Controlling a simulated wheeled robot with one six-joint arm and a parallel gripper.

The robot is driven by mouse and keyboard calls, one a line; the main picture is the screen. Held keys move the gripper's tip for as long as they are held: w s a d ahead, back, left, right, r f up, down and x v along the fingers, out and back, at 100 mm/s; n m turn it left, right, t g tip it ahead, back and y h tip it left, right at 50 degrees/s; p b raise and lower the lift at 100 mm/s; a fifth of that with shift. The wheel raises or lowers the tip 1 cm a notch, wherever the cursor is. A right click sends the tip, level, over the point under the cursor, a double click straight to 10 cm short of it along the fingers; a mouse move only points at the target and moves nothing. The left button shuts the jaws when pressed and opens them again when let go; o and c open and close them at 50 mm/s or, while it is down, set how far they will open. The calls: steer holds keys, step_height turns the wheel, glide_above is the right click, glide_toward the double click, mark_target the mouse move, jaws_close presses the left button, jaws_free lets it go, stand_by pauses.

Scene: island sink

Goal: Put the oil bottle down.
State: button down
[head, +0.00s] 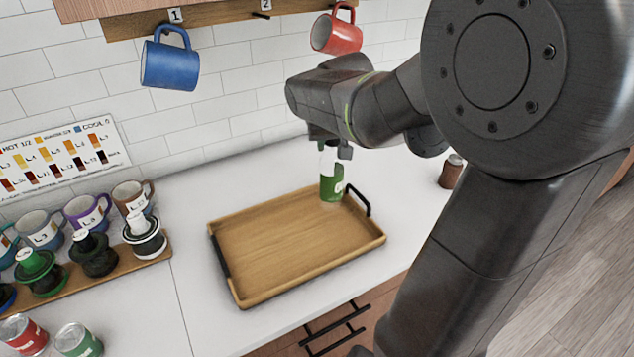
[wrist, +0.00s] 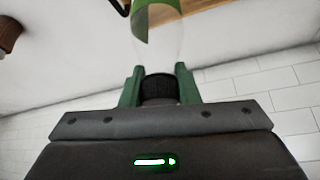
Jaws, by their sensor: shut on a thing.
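The oil bottle (head: 331,188) has a green label and a clear upper part. It looks upright at the back right corner of the wooden tray (head: 262,252). I cannot tell whether its base touches the tray or hangs just above it. My gripper (head: 333,150) is shut on the bottle's top from above. In the wrist view, the green fingers of my gripper (wrist: 159,88) stand on both sides of the dark cap, with the clear bottle (wrist: 160,45) beyond. The bottle's lower end is cut off there.
The tray is otherwise empty, with a black handle (head: 358,199) close to the bottle. A brown can (head: 451,172) stands right of it. A blue mug (head: 170,62) and a red mug (head: 337,33) hang above. Mugs and a wooden rack (head: 110,275) are at left.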

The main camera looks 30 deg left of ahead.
steer(key=shift+f, duration=3.2)
steer(key=c, duration=1.1)
jaws_free()
steer(key=shift+s+r, duration=0.1)
steer(key=shift+r, duration=0.25)
glide_toward(330, 163)
steer(key=shift+w+a+f, duration=0.2)
steer(key=shift+w, duration=0.3)
steer(key=shift+w+a+f, duration=0.15)
steer(key=shift+w+f, duration=0.1)
steer(key=shift+w, duration=0.3)
steer(key=shift+f, duration=0.1)
